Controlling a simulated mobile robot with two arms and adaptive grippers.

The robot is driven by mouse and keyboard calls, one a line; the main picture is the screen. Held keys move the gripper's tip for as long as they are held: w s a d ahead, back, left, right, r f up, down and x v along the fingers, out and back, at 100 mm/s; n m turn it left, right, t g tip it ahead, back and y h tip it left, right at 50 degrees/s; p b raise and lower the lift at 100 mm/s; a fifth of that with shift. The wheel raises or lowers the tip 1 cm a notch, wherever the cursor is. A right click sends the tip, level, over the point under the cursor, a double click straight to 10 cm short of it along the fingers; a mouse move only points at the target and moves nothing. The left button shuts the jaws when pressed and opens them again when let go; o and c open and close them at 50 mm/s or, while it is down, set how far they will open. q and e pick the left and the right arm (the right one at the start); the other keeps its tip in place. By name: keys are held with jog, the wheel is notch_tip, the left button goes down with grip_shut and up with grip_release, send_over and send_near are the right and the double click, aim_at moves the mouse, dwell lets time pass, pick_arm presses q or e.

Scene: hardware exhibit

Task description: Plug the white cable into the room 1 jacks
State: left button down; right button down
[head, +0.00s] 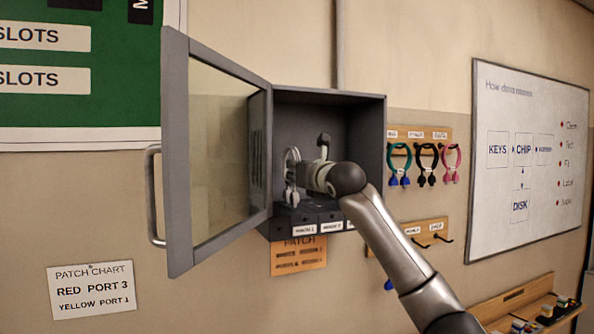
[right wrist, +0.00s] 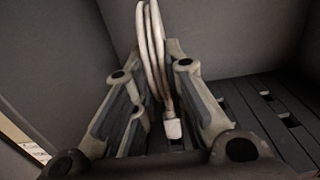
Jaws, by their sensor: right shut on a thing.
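The white cable (head: 291,163) hangs in a loop inside the open grey wall cabinet (head: 378,120). My right gripper (head: 298,176) reaches into the cabinet and is shut on the cable. In the right wrist view the looped cable (right wrist: 154,45) runs between the fingers (right wrist: 158,100), with a white plug (right wrist: 173,128) hanging below. The plug is above the dark jack panel (right wrist: 262,105), which has several slots. White labels (head: 304,230) mark the panel front in the head view; their text is too small to read surely. My left gripper is out of view.
The cabinet's glass door (head: 215,150) stands open to the left. Green, black and pink cables (head: 427,160) hang on a wooden rack (head: 440,134) to the right. An orange patch card (head: 298,256) is below the cabinet, and a patch chart (head: 91,289) is at lower left.

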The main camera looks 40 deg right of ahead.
jog(key=shift+f, duration=0.65)
dwell(1.4)
jog(key=c, duration=0.7)
grip_release()
jog(key=shift+c, duration=0.2)
jog(key=shift+s, duration=0.1)
jog(key=b+v, duration=0.1)
jog(key=v, duration=0.6)
jog(key=shift+s, duration=0.2)
dwell(0.5)
jog(key=shift+a, duration=0.1)
dwell(0.4)
